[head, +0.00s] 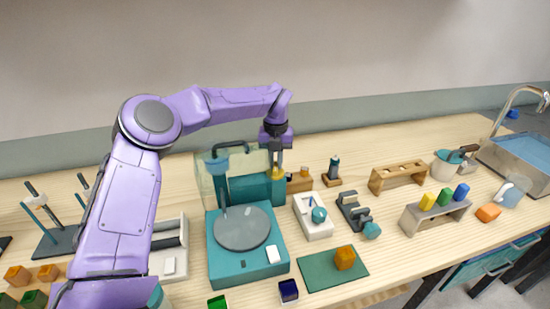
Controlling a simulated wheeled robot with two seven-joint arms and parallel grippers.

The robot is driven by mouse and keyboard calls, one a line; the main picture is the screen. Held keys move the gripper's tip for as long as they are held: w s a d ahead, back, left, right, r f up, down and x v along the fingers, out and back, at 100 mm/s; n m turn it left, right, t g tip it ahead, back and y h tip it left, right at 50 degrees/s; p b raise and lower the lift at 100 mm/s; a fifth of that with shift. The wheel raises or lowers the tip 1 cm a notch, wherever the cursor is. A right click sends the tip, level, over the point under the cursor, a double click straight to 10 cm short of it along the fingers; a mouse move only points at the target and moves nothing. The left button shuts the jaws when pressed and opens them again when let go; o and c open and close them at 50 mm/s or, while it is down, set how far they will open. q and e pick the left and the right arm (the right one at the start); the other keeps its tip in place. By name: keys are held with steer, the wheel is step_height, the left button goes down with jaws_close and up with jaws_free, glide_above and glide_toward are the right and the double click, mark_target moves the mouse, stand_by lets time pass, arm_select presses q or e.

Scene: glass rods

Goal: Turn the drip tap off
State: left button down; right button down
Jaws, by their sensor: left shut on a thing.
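My left gripper (277,160) points down behind the teal machine, at the right end of its rear block. It is shut on a small yellow-orange piece (277,173), mostly hidden by the fingers. I cannot tell for sure whether this piece is the drip tap's handle. The teal machine (275,265) has a grey round plate (241,228) on top and a teal rear block (250,190). A clear vessel (206,175) with a dark curved bar (230,146) stands at its back left. My right gripper is out of view.
A white box (318,230) with a teal knob and a dark stand (333,172) are close on the right. A wooden rack (398,176) and a sink with a metal faucet (517,93) are farther right.

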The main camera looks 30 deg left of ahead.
arm_select(q)
steer(key=m, duration=0.2)
steer(key=m+p, duration=0.1)
steer(key=shift+w+d+r+m+p, duration=0.1)
steer(key=shift+d+r+m+p, duration=0.1)
steer(key=shift+m+p, duration=0.15)
steer(key=m+p, duration=0.1)
steer(key=m, duration=0.2)
steer(key=shift+d+m, duration=0.1)
steer(key=shift+m, duration=0.25)
steer(key=m+p, duration=0.2)
steer(key=m, duration=0.2)
steer(key=shift+d, duration=0.2)
steer(key=shift+d+m+p, duration=0.1)
steer(key=shift+m+p, duration=0.45)
steer(key=shift+m, duration=1.05)
steer(key=c, duration=1.1)
jaws_free()
steer(key=shift+f, duration=0.1)
